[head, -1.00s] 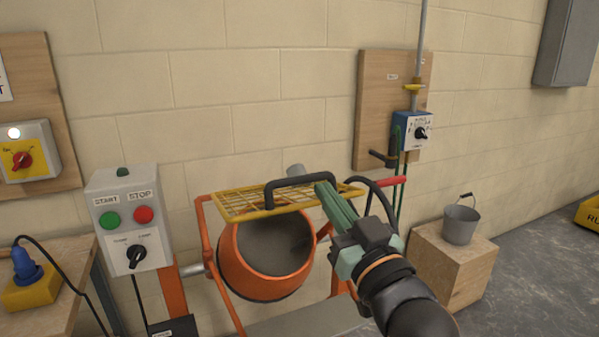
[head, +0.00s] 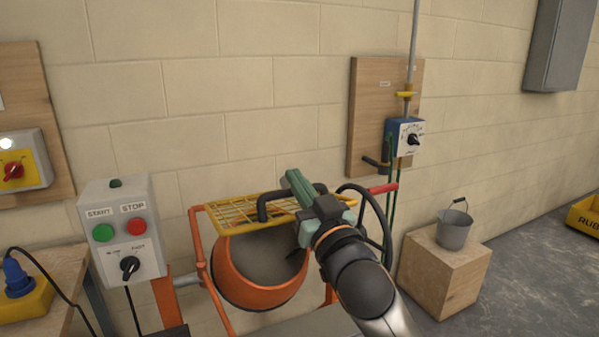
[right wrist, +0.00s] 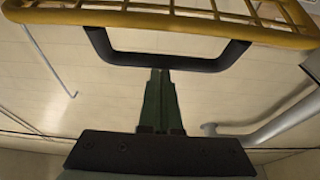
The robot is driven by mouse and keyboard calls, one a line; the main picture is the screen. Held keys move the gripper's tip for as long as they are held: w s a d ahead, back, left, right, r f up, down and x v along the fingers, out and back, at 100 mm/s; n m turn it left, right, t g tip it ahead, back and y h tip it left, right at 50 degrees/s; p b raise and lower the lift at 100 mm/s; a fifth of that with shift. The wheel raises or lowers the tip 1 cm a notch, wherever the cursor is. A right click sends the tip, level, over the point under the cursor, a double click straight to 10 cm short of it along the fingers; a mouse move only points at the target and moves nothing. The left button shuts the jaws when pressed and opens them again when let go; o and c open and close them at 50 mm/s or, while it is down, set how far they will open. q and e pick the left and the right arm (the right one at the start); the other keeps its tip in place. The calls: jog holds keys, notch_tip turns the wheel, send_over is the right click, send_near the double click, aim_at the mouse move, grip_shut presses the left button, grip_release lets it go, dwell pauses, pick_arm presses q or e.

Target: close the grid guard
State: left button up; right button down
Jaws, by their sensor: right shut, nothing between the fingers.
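The grid guard (head: 232,213) is a yellow mesh in a yellow frame with a black handle (head: 263,207). It stands raised above the mouth of the orange mixer drum (head: 235,284), whose dark inside shows below it. My right gripper (head: 292,180) has green fingers, shut and empty, at the handle and in front of the guard's right part. In the right wrist view the fingers (right wrist: 159,76) point at the handle's crossbar (right wrist: 165,63), with the guard's yellow frame (right wrist: 200,23) beyond; I cannot tell whether they touch. My left gripper is out of view.
A control box (head: 122,225) with green and red buttons stands left of the drum. A bucket (head: 454,228) stands on a wooden block (head: 443,275) farther right.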

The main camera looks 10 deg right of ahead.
jog(key=shift+s+f, duration=0.25)
jog(key=shift+f, duration=0.3)
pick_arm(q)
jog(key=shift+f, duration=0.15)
